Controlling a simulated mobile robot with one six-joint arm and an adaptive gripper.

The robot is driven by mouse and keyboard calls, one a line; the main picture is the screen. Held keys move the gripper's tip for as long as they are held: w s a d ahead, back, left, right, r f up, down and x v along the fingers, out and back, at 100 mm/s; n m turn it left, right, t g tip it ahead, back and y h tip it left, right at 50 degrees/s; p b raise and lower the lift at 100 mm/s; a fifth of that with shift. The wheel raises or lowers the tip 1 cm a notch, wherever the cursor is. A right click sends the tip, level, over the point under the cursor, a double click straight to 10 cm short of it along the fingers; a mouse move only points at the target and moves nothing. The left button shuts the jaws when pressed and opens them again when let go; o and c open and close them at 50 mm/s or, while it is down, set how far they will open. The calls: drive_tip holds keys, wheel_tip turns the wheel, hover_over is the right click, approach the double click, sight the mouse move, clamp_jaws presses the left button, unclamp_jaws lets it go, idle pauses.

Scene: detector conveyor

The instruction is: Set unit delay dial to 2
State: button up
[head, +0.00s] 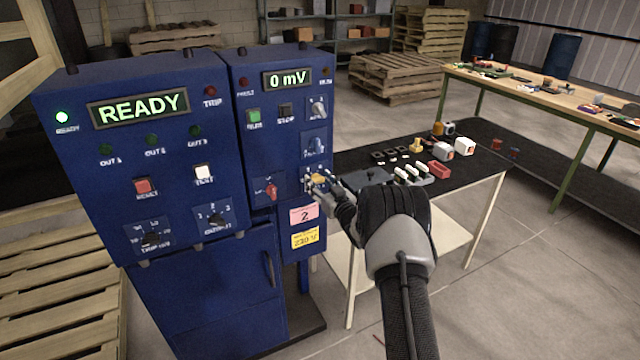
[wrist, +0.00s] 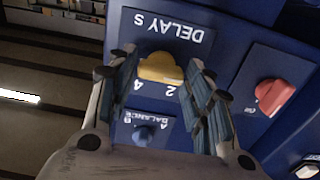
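The yellow delay dial (wrist: 160,68) sits on a blue panel under the label "DELAY S", which appears upside down in the wrist view. The marks 2 and 4 show beside it; which one it points at is unclear. My gripper (wrist: 162,66) is open, with one finger on each side of the dial and narrow gaps seeming to remain. In the head view the dial (head: 318,179) is partly hidden by my gripper (head: 322,184), at the right cabinet's lower right. A pink card (head: 304,215) reading "2" is below it.
A red knob (wrist: 276,93) and a blue balance knob (wrist: 145,133) are close to the dial. A black-topped table (head: 480,172) with small parts stands right of the cabinets.

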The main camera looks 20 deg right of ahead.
drive_tip(key=c, duration=0.7)
drive_tip(key=shift+o, duration=0.2)
drive_tip(key=shift+m, duration=0.3)
drive_tip(key=m, duration=0.5)
drive_tip(key=shift+d, duration=0.1)
drive_tip(key=m, duration=0.6)
drive_tip(key=shift+f, duration=0.1)
drive_tip(key=shift+d, duration=0.1)
drive_tip(key=o, duration=1.1)
drive_tip(key=shift+c, duration=0.2)
